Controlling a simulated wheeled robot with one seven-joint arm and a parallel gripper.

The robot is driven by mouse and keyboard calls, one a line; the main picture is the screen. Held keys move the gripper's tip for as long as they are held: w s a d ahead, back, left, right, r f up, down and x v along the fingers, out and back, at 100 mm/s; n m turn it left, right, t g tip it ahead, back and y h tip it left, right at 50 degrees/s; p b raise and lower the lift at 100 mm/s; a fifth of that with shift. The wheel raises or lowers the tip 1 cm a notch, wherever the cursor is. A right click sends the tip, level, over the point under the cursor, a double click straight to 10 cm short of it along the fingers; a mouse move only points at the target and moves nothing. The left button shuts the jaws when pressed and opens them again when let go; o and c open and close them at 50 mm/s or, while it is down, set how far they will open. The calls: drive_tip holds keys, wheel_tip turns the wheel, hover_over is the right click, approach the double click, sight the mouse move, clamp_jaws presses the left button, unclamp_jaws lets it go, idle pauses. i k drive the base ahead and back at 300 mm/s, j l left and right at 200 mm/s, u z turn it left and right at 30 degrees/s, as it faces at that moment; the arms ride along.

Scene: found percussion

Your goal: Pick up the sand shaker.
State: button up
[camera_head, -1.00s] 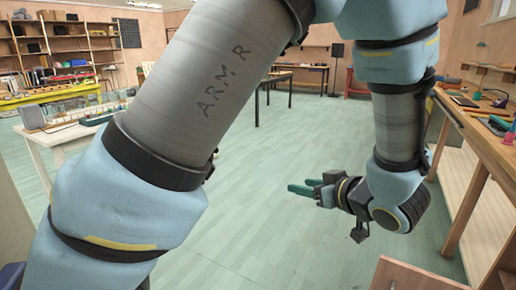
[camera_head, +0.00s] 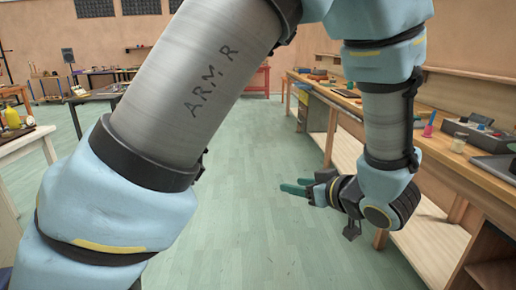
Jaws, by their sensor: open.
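My gripper (camera_head: 295,186) hangs over the open floor right of the picture's middle, pointing left. Its two green fingers are parted, with nothing between them. I cannot make out which thing, if any, is the sand shaker. Several small objects stand on the wooden workbench at the right, too small to tell apart surely. My arm hides part of the room at the left and middle.
The long wooden workbench (camera_head: 466,170) runs along the right wall, bearing a grey box-like device (camera_head: 478,134) and a small pink and blue object (camera_head: 429,124). A white table (camera_head: 22,142) with a yellow bottle (camera_head: 12,117) stands left. The green floor (camera_head: 235,235) between is clear.

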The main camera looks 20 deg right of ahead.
sight(460, 139)
drive_tip(key=i+l+z, duration=0.2)
drive_tip(key=i+z, duration=0.7)
drive_tip(key=i, duration=0.15)
drive_tip(key=i+j+z, duration=0.15)
drive_tip(key=i+z, duration=0.3)
drive_tip(key=i+l, duration=0.5)
drive_tip(key=i+l+z, duration=0.1)
drive_tip(key=i+l, duration=0.35)
drive_tip(key=i, duration=0.25)
drive_tip(key=i+l, duration=0.15)
drive_tip(key=l, duration=0.15)
drive_tip(key=i+l+u, duration=0.1)
drive_tip(key=l, duration=0.2)
